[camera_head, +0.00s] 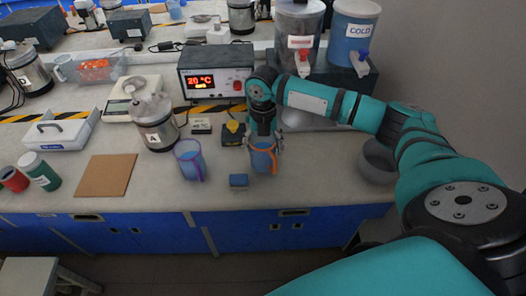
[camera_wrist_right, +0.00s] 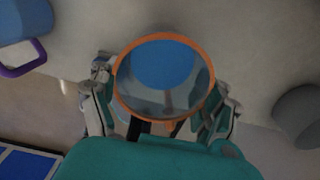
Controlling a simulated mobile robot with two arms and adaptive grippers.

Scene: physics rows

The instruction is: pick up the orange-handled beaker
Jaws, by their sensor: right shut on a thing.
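The orange-handled beaker (camera_head: 262,160) holds something blue and has an orange rim and handle. It is near the front of the bench, under my right arm. My right gripper (camera_head: 263,143) comes down from above and is shut on this beaker. In the right wrist view the beaker (camera_wrist_right: 164,80) is seen from above, with the fingers of my right gripper (camera_wrist_right: 162,100) on either side of it. I cannot tell whether its base touches the bench. My left gripper is not in view.
A grey bowl (camera_head: 377,160) is to the right. Behind are the 20 °C control box (camera_head: 215,82) and flask A (camera_head: 155,125). A brown mat (camera_head: 105,175) lies left.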

